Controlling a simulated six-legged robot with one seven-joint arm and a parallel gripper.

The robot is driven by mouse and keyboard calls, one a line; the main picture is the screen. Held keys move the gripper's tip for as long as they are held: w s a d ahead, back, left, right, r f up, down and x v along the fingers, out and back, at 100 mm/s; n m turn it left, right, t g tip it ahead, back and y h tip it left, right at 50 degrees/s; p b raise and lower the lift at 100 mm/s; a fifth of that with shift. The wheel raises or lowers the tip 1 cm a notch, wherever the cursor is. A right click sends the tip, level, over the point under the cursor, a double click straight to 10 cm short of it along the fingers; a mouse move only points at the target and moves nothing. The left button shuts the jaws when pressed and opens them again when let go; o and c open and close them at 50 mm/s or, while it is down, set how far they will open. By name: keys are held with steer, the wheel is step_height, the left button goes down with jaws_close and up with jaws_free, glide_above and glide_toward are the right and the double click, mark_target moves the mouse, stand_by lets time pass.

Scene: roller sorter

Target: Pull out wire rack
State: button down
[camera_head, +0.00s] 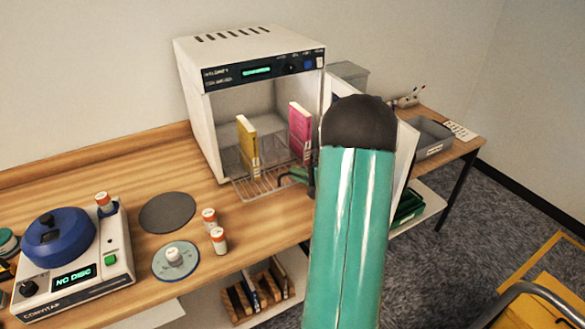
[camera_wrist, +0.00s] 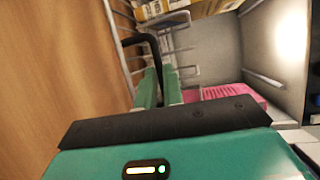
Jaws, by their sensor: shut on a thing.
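The wire rack (camera_head: 258,188) lies in the open white cabinet (camera_head: 206,130), with its front part showing past the cabinet's opening, over the wooden table. A yellow book (camera_head: 247,146) and a pink book (camera_head: 300,131) stand upright on it. In the wrist view, the rack's thin wires (camera_wrist: 122,48) run beside a black handle (camera_wrist: 157,55). My gripper (camera_wrist: 158,86), with green fingers, is shut on this handle. In the head view, a green finger shows at the rack's front right, and my arm hides most of the gripper and the handle.
The cabinet's door stands open at the right, partly behind my arm. On the table to the left are a blue-topped machine (camera_head: 72,262), a dark disc (camera_head: 167,212), a pale disc (camera_head: 176,260) and small orange-capped bottles (camera_head: 218,240). A grey tray (camera_head: 432,138) stands right.

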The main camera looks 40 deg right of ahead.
steer(key=shift+s, duration=0.55)
steer(key=c, duration=1.5)
jaws_free()
steer(key=shift+a, duration=0.1)
steer(key=shift+r, duration=0.1)
